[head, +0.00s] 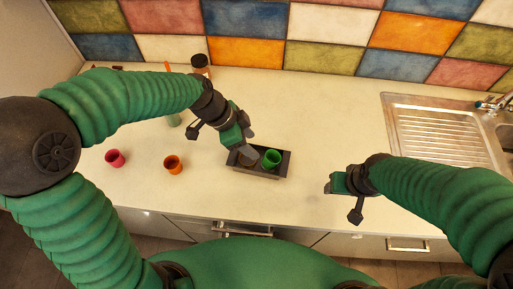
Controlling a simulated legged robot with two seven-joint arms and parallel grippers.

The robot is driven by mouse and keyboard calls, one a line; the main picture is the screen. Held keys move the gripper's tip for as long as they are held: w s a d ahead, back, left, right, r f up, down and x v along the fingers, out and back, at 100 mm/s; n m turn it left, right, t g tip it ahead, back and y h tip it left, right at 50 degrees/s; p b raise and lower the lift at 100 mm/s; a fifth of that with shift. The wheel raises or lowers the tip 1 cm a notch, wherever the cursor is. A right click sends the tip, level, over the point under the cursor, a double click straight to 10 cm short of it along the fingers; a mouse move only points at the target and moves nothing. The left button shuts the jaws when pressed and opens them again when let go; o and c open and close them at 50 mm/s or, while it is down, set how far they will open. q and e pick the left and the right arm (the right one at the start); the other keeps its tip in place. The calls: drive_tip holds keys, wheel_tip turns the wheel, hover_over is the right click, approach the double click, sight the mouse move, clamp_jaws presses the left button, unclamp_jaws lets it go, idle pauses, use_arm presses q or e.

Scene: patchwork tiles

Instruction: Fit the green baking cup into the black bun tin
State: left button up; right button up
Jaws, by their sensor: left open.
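The black bun tin (265,175) sits on the pale counter near its front edge. The green baking cup (271,159) is at the right part of the tin, upright, its rim showing above the tin's edge. I cannot tell how deep it sits. My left gripper (248,147) is open, over the left part of the tin, just left of the cup. It holds nothing that I can see and partly hides the tin's left side. My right gripper (334,184) is over the counter to the right of the tin, and its jaws are too unclear to judge.
An orange cup (173,164) and a red cup (115,158) stand to the left of the tin. A jar with a dark lid (200,62) is at the back by the tiled wall. A metal sink (440,130) is at the right. The counter behind the tin is clear.

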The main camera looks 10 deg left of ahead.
use_arm(q)
drive_tip(key=s+a+f+n+y, duration=0.2)
drive_tip(key=s+a+n, duration=0.2)
drive_tip(key=a+n, duration=0.3)
drive_tip(key=s+a+f+n+t+y, duration=0.1)
drive_tip(key=s+a+f+n+y, duration=0.1)
drive_tip(key=s+a+n, duration=0.3)
drive_tip(key=a+n, duration=0.1)
drive_tip(key=n, duration=0.1)
drive_tip(key=shift+s+a+f+n+y, duration=0.3)
drive_tip(key=shift+a+y, duration=0.1)
drive_tip(key=shift+w, duration=0.1)
